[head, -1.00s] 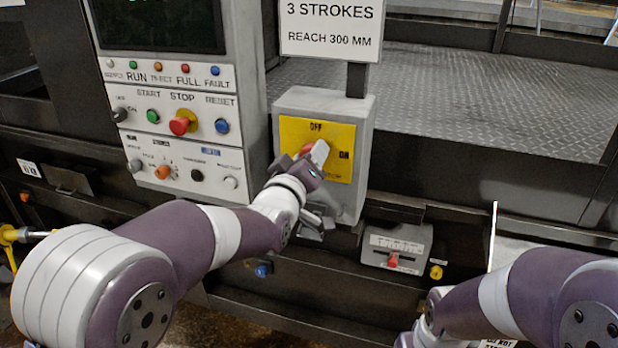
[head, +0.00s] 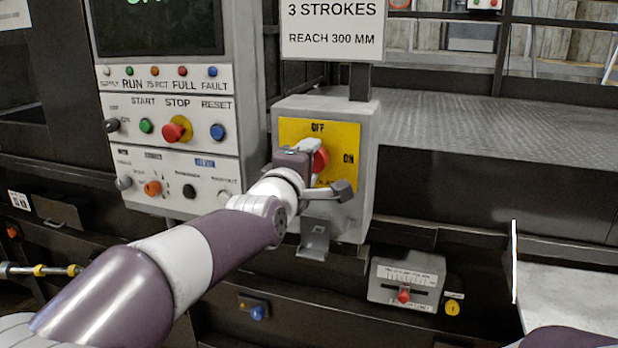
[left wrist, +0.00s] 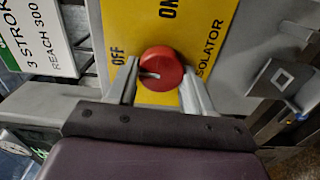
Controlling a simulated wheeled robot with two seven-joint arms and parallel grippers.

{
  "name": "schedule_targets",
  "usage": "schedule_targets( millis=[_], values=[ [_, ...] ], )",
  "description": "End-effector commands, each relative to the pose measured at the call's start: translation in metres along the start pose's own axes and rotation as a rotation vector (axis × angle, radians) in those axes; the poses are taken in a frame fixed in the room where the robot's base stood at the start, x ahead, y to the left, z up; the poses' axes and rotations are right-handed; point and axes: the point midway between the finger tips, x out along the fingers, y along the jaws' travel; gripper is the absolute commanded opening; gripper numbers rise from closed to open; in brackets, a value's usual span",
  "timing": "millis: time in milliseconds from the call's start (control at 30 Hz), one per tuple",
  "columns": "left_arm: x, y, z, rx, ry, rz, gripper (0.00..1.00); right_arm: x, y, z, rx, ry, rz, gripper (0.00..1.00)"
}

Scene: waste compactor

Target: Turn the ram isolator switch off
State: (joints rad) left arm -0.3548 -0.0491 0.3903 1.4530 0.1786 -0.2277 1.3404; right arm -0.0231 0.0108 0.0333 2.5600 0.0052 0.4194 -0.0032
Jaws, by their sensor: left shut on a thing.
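The ram isolator switch is a round red knob (head: 320,160) on a yellow plate (head: 343,140) on a grey box (head: 355,215). OFF is printed above the knob and ON to its right. My left gripper (head: 322,170) is at the knob and partly hides it and the lower plate. In the left wrist view the red knob (left wrist: 162,66) sits between the two fingers (left wrist: 160,88), which are shut on it. The knob's white mark points left there, toward the side where OFF is printed. My right gripper is out of view.
A control panel (head: 165,130) with buttons and knobs stands left of the box. A sign (head: 332,28) is above it. A bracket (head: 315,240) sticks out below. A small unit with a red slider (head: 404,285) is lower right.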

Motion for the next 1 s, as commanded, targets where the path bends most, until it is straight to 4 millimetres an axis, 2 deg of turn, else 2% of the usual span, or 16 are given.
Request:
schedule_targets(
  millis=[33, 200, 700, 733, 800, 1000],
  values=[
    [0.0002, -0.0042, 0.0001, -0.015, 0.0, -0.001, 0.2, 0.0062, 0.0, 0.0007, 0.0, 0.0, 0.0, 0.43],
    [0.0003, -0.0033, 0.0001, -0.057, 0.0, -0.003, 0.2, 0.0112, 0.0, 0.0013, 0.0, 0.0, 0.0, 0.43],
    [0.0004, -0.0019, 0.0, -0.073, 0.0, -0.004, 0.2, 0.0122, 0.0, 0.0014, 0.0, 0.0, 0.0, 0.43],
    [0.0004, -0.0019, 0.0, -0.073, 0.0, -0.004, 0.54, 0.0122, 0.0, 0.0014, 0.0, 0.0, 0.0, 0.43],
    [0.0004, -0.0018, 0.0, -0.073, 0.0, -0.003, 0.75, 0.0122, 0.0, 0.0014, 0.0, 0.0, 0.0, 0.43],
    [0.0003, -0.0011, 0.0, -0.072, 0.0, -0.002, 0.75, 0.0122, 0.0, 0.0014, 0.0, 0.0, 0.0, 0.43]
  ],
)
